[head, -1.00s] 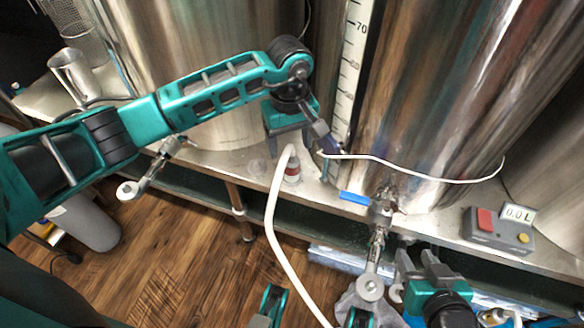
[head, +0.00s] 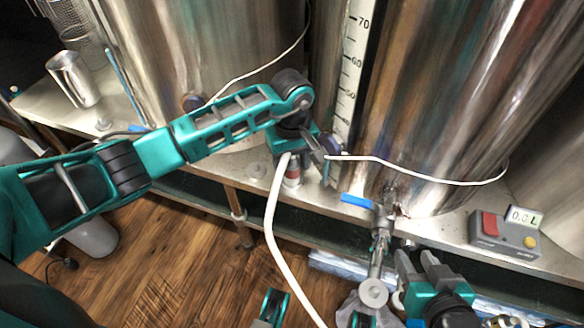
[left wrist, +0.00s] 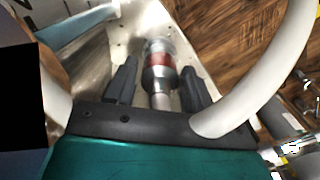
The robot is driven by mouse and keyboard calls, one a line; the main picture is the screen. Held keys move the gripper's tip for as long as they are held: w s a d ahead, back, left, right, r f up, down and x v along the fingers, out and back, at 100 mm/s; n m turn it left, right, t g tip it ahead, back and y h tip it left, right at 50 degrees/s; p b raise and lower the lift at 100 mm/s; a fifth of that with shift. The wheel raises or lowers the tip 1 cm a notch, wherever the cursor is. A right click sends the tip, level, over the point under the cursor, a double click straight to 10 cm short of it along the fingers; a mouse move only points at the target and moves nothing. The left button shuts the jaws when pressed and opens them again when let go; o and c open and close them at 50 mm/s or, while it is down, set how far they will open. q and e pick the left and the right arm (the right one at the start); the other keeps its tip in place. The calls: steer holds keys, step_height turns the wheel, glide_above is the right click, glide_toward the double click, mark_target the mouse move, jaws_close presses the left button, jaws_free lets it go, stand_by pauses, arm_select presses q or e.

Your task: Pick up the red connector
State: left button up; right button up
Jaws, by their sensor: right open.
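The red connector (head: 292,175), a small fitting with a red band and grey metal parts, is on the steel bench below my left gripper (head: 318,150). The gripper partly hides it in the head view. In the left wrist view the connector (left wrist: 159,60) shows between the two dark fingers of my left gripper (left wrist: 158,85), which is open with a gap on each side. A white hose (head: 272,225) rises close to the connector; whether it joins it is hidden. My right gripper (head: 418,258) is open and empty at the lower right.
Large steel tanks stand on the bench, one with a level scale (head: 352,75). A blue-handled valve (head: 358,200) sticks out near the bench edge. A control box (head: 505,232) stands at the right, a metal jug (head: 72,78) at the left. A thin white cable (head: 410,173) crosses the tank.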

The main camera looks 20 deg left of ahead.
arm_select(q)
steer(key=c, duration=0.9)
arm_select(e)
steer(key=shift+d+f, duration=0.1)
steer(key=shift+f, duration=0.1)
arm_select(q)
steer(key=shift+a+r+p, duration=0.15)
steer(key=shift+r+p, duration=0.15)
steer(key=shift+r, duration=0.2)
steer(key=r, duration=0.2)
steer(key=r+p, duration=0.1)
steer(key=r, duration=0.1)
steer(key=r+p, duration=0.1)
steer(key=r, duration=0.1)
steer(key=shift+s+a+r, duration=0.2)
steer(key=shift+s+r, duration=0.05)
steer(key=s+a+p, duration=0.1)
steer(key=s+a, duration=1.2)
steer(key=a, duration=0.1)
steer(key=shift+f+p, duration=0.25)
steer(key=shift+p, duration=0.05)
arm_select(e)
steer(key=shift+s+d+r+h, duration=0.15)
steer(key=shift+d+r, duration=0.05)
steer(key=shift+r, duration=0.45)
steer(key=shift+s+d+r+h, duration=0.1)
steer(key=shift+d+r+h, duration=0.1)
steer(key=shift+r, duration=0.4)
